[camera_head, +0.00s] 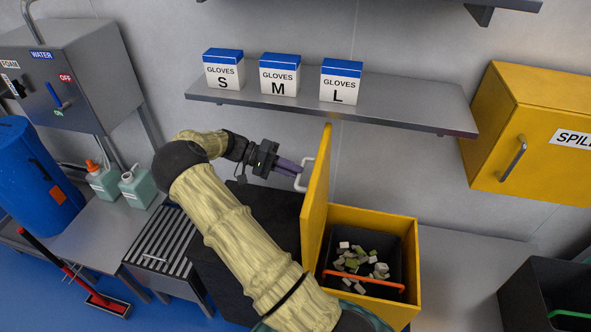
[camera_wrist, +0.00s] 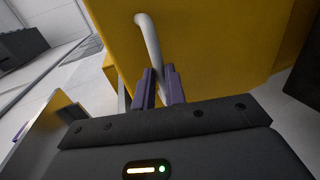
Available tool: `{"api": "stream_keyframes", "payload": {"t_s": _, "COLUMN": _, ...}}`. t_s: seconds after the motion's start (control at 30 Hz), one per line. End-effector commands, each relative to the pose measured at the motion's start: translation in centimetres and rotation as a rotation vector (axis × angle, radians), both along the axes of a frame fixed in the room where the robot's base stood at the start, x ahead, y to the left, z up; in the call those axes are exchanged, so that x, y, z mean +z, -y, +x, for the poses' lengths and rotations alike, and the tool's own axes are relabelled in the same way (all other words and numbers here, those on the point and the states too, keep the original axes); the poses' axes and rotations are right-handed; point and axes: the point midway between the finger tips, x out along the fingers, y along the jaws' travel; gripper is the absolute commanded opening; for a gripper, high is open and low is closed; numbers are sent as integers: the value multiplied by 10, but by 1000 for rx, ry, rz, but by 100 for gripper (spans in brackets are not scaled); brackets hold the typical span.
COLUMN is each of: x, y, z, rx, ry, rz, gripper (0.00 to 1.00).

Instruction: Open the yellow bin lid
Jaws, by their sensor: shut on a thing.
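The yellow bin (camera_head: 371,217) stands right of centre in the head view. Its yellow lid (camera_head: 317,190) stands up nearly on edge at the bin's left side, leaving the bin's top uncovered. A white handle (camera_head: 304,174) sits on the lid's left face. My gripper (camera_head: 297,170) is shut on this handle. In the wrist view the purple fingers of my gripper (camera_wrist: 160,86) close around the lower part of the white handle (camera_wrist: 149,40), with the yellow lid (camera_wrist: 220,40) behind it. Inside the bin is a dark tub with an orange-red handle (camera_head: 362,281) and pale and green chunks (camera_head: 358,262).
A shelf (camera_head: 400,110) with glove boxes (camera_head: 280,75) hangs above the lid. A yellow spill cabinet (camera_head: 530,130) is on the right wall. A black tub with a green handle (camera_head: 545,290) stands at lower right. Bottles (camera_head: 138,187) and a blue drum (camera_head: 35,185) are at left.

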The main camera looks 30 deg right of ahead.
Motion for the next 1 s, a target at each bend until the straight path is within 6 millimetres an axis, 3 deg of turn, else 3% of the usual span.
{"api": "stream_keyframes", "payload": {"t_s": 0.2, "x": -8, "y": -4, "z": 1, "rx": 9, "ry": 2, "rz": 13, "gripper": 0}}
{"api": "stream_keyframes", "payload": {"t_s": 0.23, "x": -8, "y": -4, "z": 1, "rx": 10, "ry": 1, "rz": 12, "gripper": 16}}
{"api": "stream_keyframes", "payload": {"t_s": 0.33, "x": -8, "y": -5, "z": 1, "rx": 11, "ry": 0, "rz": 10, "gripper": 34}}
{"api": "stream_keyframes", "payload": {"t_s": 0.7, "x": -4, "y": -2, "z": 2, "rx": 2, "ry": 2, "rz": 6, "gripper": 34}}
{"api": "stream_keyframes", "payload": {"t_s": 1.0, "x": 4, "y": -30, "z": 29, "rx": 9, "ry": 5, "rz": 5, "gripper": 34}}
